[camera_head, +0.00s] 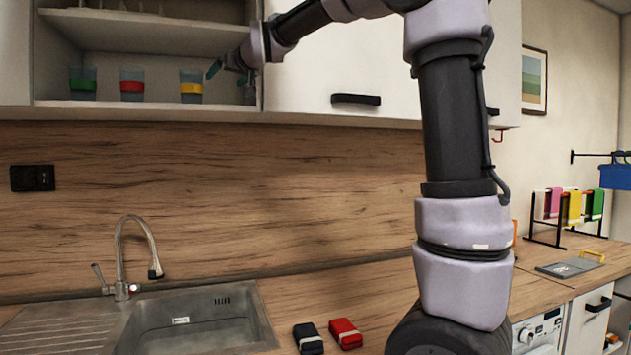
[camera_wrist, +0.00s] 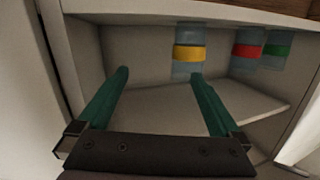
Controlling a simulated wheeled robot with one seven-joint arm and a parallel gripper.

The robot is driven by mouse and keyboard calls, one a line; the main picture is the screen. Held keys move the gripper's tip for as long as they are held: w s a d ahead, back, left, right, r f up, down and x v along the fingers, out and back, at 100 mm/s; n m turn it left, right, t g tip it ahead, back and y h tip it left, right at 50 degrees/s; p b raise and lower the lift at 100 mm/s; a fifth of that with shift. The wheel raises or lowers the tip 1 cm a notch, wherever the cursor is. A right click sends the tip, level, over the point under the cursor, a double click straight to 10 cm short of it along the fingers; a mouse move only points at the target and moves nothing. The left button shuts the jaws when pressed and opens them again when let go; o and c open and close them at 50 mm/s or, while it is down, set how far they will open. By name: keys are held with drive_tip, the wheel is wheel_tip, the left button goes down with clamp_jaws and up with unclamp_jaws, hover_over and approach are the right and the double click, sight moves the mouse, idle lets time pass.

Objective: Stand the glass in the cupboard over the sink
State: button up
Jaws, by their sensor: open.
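Three clear glasses stand upright in a row on the bottom shelf of the open cupboard (camera_head: 150,106) over the sink. One has a green band (camera_head: 82,84), one a red band (camera_head: 131,85), and one a yellow band (camera_head: 191,87). My gripper (camera_head: 227,73) is inside the cupboard opening, just right of the yellow-banded glass. In the wrist view, its teal fingers are spread wide with nothing between them. That view is upside down; the yellow-banded glass (camera_wrist: 188,52) shows near one fingertip, apparently outside the gap.
The cupboard's upper shelf (camera_head: 150,34) is above the glasses. A closed cupboard door (camera_head: 345,65) stands right of the opening. Below are the sink (camera_head: 200,318), the tap (camera_head: 135,245), and a black block (camera_head: 308,338) and a red block (camera_head: 345,333) on the worktop.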

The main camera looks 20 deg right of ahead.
drive_tip(key=s+d+f+m+g+h, duration=0.2)
drive_tip(key=s+d+f+m, duration=0.1)
drive_tip(key=s+d+f, duration=0.55)
drive_tip(key=s+d+f+m+g, duration=0.2)
drive_tip(key=s+d+f+g, duration=0.1)
drive_tip(key=s+f, duration=0.8)
drive_tip(key=s+d+f+m+g+h, duration=0.1)
drive_tip(key=s+d+f+m+g, duration=0.1)
drive_tip(key=s+d+f, duration=0.4)
drive_tip(key=s+f+g, duration=0.1)
drive_tip(key=s+f, duration=0.4)
drive_tip(key=s, duration=0.5)
drive_tip(key=shift+s+d+g, duration=0.15)
drive_tip(key=shift+g, duration=0.15)
drive_tip(key=shift+r, duration=0.1)
